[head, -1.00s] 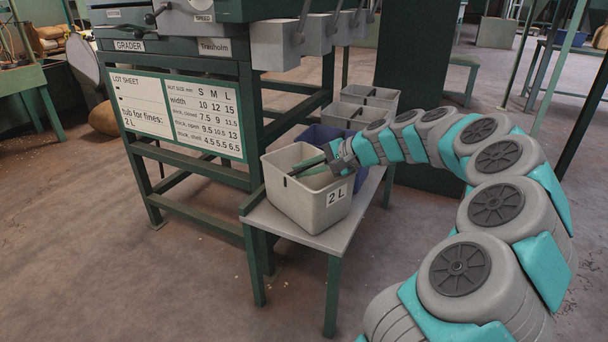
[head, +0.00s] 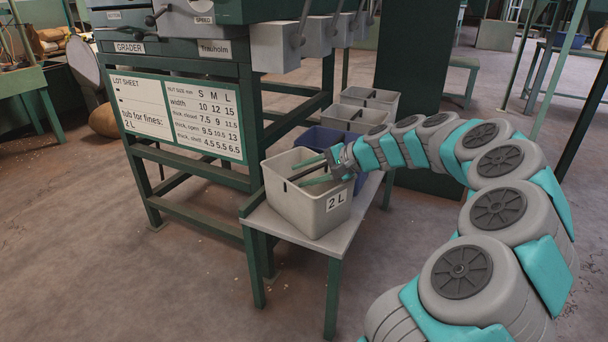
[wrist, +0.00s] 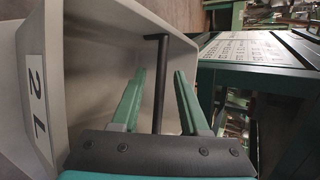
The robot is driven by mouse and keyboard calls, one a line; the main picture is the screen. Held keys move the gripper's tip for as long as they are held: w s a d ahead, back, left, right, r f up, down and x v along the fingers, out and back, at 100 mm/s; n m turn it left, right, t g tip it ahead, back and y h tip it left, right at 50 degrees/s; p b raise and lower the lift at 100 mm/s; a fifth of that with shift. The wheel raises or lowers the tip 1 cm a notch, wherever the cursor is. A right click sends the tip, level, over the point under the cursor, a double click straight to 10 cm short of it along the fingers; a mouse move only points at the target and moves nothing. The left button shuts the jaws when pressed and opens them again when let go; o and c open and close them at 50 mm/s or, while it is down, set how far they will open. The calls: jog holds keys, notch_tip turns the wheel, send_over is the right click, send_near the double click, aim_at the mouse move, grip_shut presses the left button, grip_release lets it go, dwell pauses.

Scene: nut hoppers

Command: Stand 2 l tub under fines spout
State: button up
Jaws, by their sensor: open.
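The grey tub labelled "2 L" (head: 318,213) stands upright on the front end of a low bench under the grader's spouts in the head view. In the wrist view its wall and label (wrist: 35,100) fill the left side. My gripper (head: 312,170) is at the tub's top, its two green fingers apart and reaching over the opening. In the wrist view the fingers (wrist: 160,90) lie either side of the tub's dark crossbar (wrist: 158,85), with gaps visible and no grip on it. Spouts (head: 275,46) hang from the grader; which one is for fines is not readable.
A blue tub (head: 318,138) stands right behind the 2 L tub, with grey tubs (head: 357,117) further back. The green grader frame (head: 190,165) carries a lot sheet (head: 140,104) reading "tub for fines: 2 L". The bench (head: 300,240) has a narrow bare front edge.

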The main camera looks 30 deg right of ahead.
jog(key=p+v, duration=0.1)
jog(key=v, duration=1.1)
jog(key=s+a+f+n+g, duration=0.1)
jog(key=s+a+n+g, duration=0.2)
jog(key=a, duration=0.5)
jog(key=s+a+f+n+g+h, duration=0.1)
jog(key=s+a+n+g, duration=0.1)
jog(key=s+a, duration=0.45)
jog(key=s+a+f+n+g, duration=0.1)
jog(key=s+a+n+g, duration=0.15)
jog(key=a, duration=0.75)
jog(key=s+f+n+g+h, duration=0.1)
jog(key=s+f, duration=0.4)
jog(key=s, duration=0.5)
jog(key=s+f+n+g+h, duration=0.2)
jog(key=s+f+n+h, duration=0.2)
jog(key=s, duration=0.7)
jog(key=shift+d+f+h, duration=0.5)
jog(key=shift+f+h, duration=0.1)
jog(key=shift+h, duration=0.3)
